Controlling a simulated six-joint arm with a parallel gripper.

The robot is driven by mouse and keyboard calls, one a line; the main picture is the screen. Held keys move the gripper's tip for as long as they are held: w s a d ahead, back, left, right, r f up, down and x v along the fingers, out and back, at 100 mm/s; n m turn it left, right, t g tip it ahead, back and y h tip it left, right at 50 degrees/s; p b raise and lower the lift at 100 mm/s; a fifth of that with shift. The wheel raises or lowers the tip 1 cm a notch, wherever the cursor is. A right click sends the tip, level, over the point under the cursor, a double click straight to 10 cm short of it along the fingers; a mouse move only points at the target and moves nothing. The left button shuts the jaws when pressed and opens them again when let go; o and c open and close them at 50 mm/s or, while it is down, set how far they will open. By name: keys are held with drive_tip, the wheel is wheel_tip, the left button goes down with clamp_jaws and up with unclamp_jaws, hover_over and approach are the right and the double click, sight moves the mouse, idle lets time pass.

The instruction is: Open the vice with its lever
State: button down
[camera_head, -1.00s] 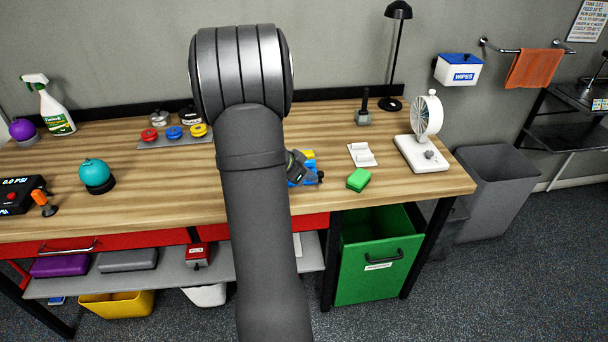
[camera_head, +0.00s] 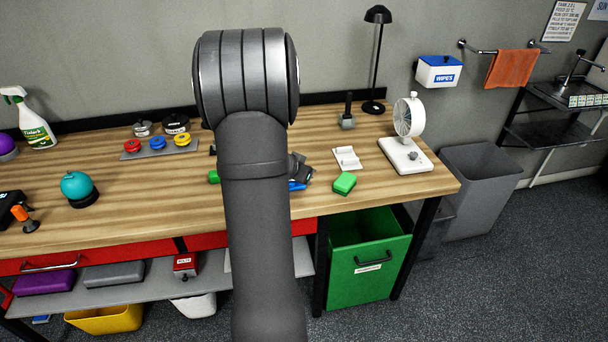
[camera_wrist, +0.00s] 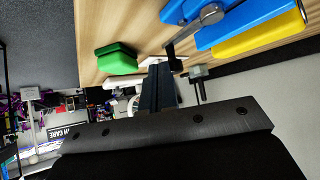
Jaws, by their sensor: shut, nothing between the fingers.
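The blue vice (camera_head: 298,186) is on the wooden bench, mostly hidden behind my arm in the head view. In the wrist view the vice (camera_wrist: 262,20) is at the top right, blue with a yellow part (camera_wrist: 262,40). Its lever (camera_wrist: 208,15) shows there as a grey metal hub and a dark bar running down-left. My gripper (camera_wrist: 160,66) is shut and empty, with its fingertips close to the lever's end; I cannot tell whether they touch. In the head view the gripper (camera_head: 302,170) shows only partly, beside the vice.
A green block (camera_head: 344,183), also in the wrist view (camera_wrist: 116,60), lies right of the vice. Behind it is a white holder (camera_head: 346,158); further right stands a white fan (camera_head: 404,150). A tray (camera_head: 160,149) with coloured discs is to the left.

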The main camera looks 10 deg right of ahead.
drive_tip(key=shift+w+d+r, duration=0.1)
drive_tip(key=shift+w, duration=0.05)
idle(0.4)
drive_tip(key=s, duration=0.1)
drive_tip(key=s+a, duration=0.1)
drive_tip(key=s, duration=0.1)
drive_tip(key=s+a+r, duration=0.1)
drive_tip(key=shift+s+a, duration=0.15)
drive_tip(key=shift+s, duration=0.05)
drive_tip(key=s+a+r, duration=0.3)
drive_tip(key=s+r, duration=0.3)
drive_tip(key=shift+w+d+f, duration=0.1)
drive_tip(key=shift+f, duration=0.05)
idle(0.4)
